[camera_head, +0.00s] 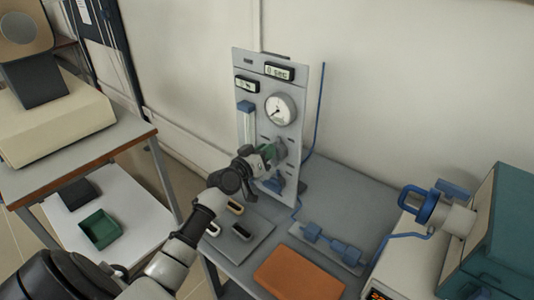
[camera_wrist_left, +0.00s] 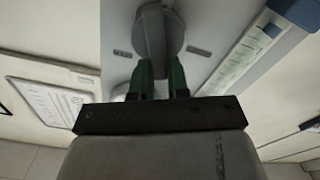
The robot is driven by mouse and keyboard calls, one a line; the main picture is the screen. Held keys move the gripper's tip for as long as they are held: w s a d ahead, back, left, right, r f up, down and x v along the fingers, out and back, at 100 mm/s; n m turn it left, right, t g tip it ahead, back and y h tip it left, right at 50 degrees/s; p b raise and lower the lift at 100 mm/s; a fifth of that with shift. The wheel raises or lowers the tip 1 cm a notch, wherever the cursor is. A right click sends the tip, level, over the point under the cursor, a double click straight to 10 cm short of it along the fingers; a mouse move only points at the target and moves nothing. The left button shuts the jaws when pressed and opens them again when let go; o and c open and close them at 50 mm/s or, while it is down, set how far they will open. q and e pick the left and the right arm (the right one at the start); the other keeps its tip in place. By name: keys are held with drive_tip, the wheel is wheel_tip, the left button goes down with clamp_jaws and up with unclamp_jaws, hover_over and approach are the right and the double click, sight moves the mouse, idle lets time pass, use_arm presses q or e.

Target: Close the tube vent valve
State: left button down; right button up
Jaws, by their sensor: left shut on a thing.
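An upright grey panel (camera_head: 242,68) carries a gauge, displays and knobs. My left gripper (camera_head: 269,153) reaches it from the front left and is shut on a grey knob (camera_head: 281,148) below the gauge. In the left wrist view, the green fingers (camera_wrist_left: 160,82) lie on both sides of the bar handle of the round grey knob (camera_wrist_left: 173,30). Short dark marks sit on the panel beside the knob. A blue knob (camera_head: 275,184) is lower on the panel, partly behind my arm. No readable label shows which knob is the tube vent valve. My right gripper is out of view.
A flowmeter (camera_head: 247,122) is left of the gauge (camera_head: 280,109). Blue fittings (camera_head: 333,246) and an orange block (camera_head: 298,274) lie on the bench. At right is a green-and-cream furnace (camera_head: 490,235) with a blue-handled end. A side table (camera_head: 75,158) stands left.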

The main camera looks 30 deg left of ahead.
use_arm(q)
drive_tip(key=shift+a+f+n+b, duration=0.1)
drive_tip(key=shift+a+f+n, duration=0.25)
drive_tip(key=shift+n, duration=1.85)
drive_tip(key=shift+a+f+n+b, duration=0.2)
drive_tip(key=shift+f+n, duration=0.2)
drive_tip(key=shift+n, duration=1.8)
drive_tip(key=shift+a+f+n+b, duration=0.1)
drive_tip(key=shift+a+f+n, duration=0.25)
drive_tip(key=shift+n, duration=1.85)
drive_tip(key=shift+d+f, duration=0.1)
drive_tip(key=c, duration=1.1)
unclamp_jaws()
